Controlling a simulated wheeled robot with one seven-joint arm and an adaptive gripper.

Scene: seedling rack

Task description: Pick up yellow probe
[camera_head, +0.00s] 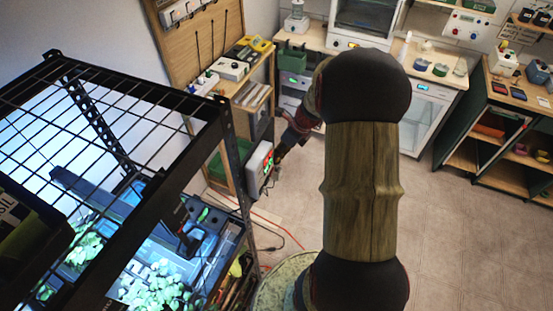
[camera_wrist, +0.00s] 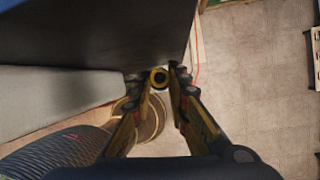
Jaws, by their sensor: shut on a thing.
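The yellow probe (camera_wrist: 158,77) shows in the wrist view as a small yellow ring with a dark centre, seen end-on between my fingertips. My gripper (camera_wrist: 159,80) is shut on it, one finger on each side. In the head view, my gripper (camera_head: 279,158) is small and partly hidden. The probe cannot be made out in the head view.
A black wire rack (camera_head: 120,90) with lit seedlings (camera_head: 165,285) fills the left. A wooden shelf (camera_head: 215,90) stands behind my gripper. A dark panel (camera_wrist: 100,30) is close above the fingers in the wrist view. Cables lie on the floor; the tiled floor (camera_head: 455,235) at right is clear.

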